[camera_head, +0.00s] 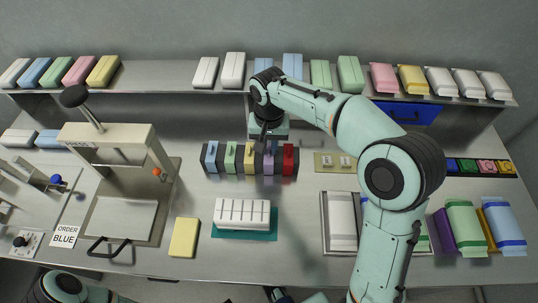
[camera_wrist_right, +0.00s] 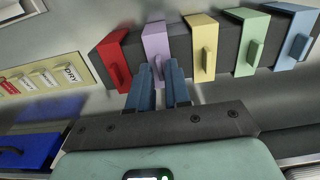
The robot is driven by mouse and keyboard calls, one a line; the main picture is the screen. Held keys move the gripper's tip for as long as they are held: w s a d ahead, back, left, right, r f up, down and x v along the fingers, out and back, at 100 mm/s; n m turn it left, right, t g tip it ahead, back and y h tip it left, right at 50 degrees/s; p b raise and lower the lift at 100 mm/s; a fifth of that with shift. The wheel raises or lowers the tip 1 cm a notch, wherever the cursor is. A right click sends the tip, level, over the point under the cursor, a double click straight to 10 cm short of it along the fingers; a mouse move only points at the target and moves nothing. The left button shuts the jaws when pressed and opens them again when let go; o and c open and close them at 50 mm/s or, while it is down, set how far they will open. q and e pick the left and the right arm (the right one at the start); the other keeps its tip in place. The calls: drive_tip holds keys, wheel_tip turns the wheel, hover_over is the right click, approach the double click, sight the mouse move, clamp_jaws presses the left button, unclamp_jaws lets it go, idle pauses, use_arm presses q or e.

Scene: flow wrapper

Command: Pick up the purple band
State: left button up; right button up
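The purple band (camera_head: 268,160) sits on the dark bar near the middle of the bench, between a yellow and a red band. In the right wrist view the purple band (camera_wrist_right: 155,43) has a small upright tab facing me. My right gripper (camera_head: 264,138) reaches down over the bar from behind. In the right wrist view its two blue fingers (camera_wrist_right: 159,72) stand apart, on either side of the purple tab. A narrow gap shows between them; contact with the tab is not clear. Part of my left arm shows at the bottom left of the head view; the left gripper is not clearly shown.
Red (camera_wrist_right: 115,60), yellow (camera_wrist_right: 203,45), green (camera_wrist_right: 250,40) and blue (camera_wrist_right: 296,40) bands share the bar. A white slotted block on a teal mat (camera_head: 230,236) lies in front. A press (camera_head: 110,140) stands left. A DRY-labelled plate (camera_head: 322,168) lies right.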

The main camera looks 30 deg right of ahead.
clamp_jaws()
